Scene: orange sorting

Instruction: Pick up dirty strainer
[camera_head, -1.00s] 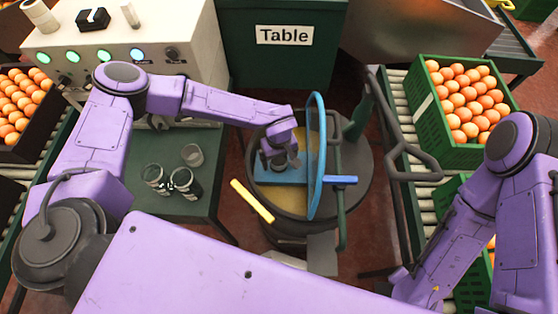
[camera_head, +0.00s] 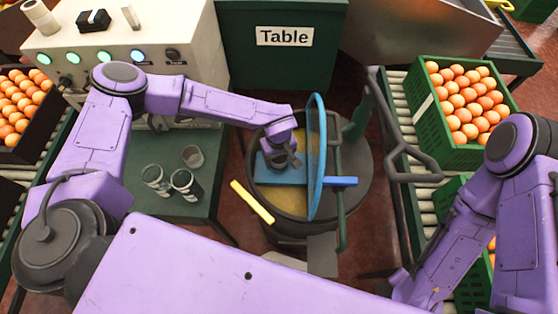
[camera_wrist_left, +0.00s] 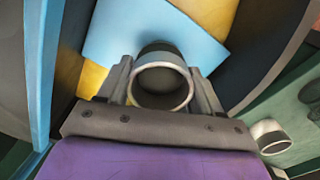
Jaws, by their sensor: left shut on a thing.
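My left gripper (camera_head: 285,160) is over the round drum. In the left wrist view my left gripper (camera_wrist_left: 162,82) is shut around a small dark cylinder with a pale round rim, which looks like the strainer (camera_wrist_left: 162,88). The flat blue plate (camera_wrist_left: 150,30) lies just beyond it; I cannot tell whether they touch. I cannot make out dirt on the held piece. My right gripper is out of view.
The drum (camera_head: 365,185) carries a tall blue ring (camera_head: 317,135) upright, close right of my left gripper. A yellow bar (camera_head: 252,202) sticks out at its front left. A green crate of oranges (camera_head: 440,145) stands on the right conveyor. The green table (camera_head: 200,208) has bare space.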

